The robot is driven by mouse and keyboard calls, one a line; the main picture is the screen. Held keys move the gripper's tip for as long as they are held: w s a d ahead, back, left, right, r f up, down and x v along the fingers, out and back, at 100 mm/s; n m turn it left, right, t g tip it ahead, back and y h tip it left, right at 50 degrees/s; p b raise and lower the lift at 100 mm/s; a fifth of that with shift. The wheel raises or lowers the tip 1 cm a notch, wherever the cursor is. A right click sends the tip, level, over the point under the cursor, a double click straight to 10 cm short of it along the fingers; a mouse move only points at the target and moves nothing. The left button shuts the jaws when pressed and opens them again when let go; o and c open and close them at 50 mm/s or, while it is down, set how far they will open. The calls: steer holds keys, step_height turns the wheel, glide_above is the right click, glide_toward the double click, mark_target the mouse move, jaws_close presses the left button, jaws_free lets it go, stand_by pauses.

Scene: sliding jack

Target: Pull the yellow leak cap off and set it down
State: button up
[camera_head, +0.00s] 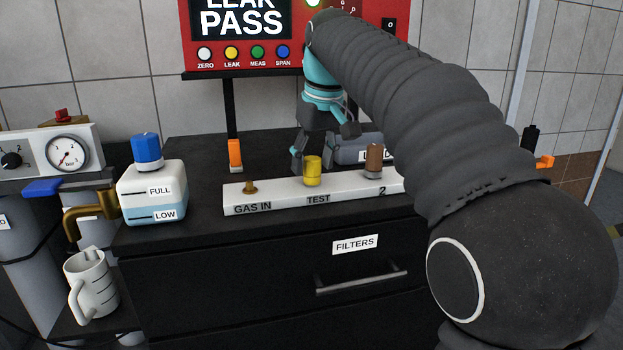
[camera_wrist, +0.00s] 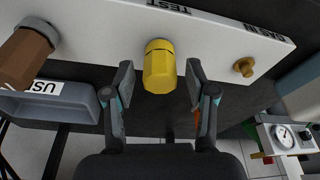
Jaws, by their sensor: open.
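The yellow leak cap (camera_head: 312,171) stands upright on the TEST port of the white manifold bar (camera_head: 285,191), on the black cabinet top. In the wrist view the yellow cap (camera_wrist: 159,66) shows between and a little beyond my open fingertips. My gripper (camera_head: 312,158) is open, just behind and above the cap in the head view. In the wrist view my gripper (camera_wrist: 160,82) has one finger on each side of the cap, with a gap on both sides. Its fingers hold nothing.
A brass GAS IN fitting (camera_head: 249,187) and a brown fitting (camera_head: 374,160) flank the cap on the bar. A grey bin (camera_head: 350,152) stands behind. A white bottle with blue cap (camera_head: 147,148) is at left. Bare cabinet top (camera_head: 195,193) lies between bottle and bar.

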steer(key=shift+f+p, duration=0.2)
steer(key=shift+p, duration=0.1)
stand_by(0.6)
jaws_close()
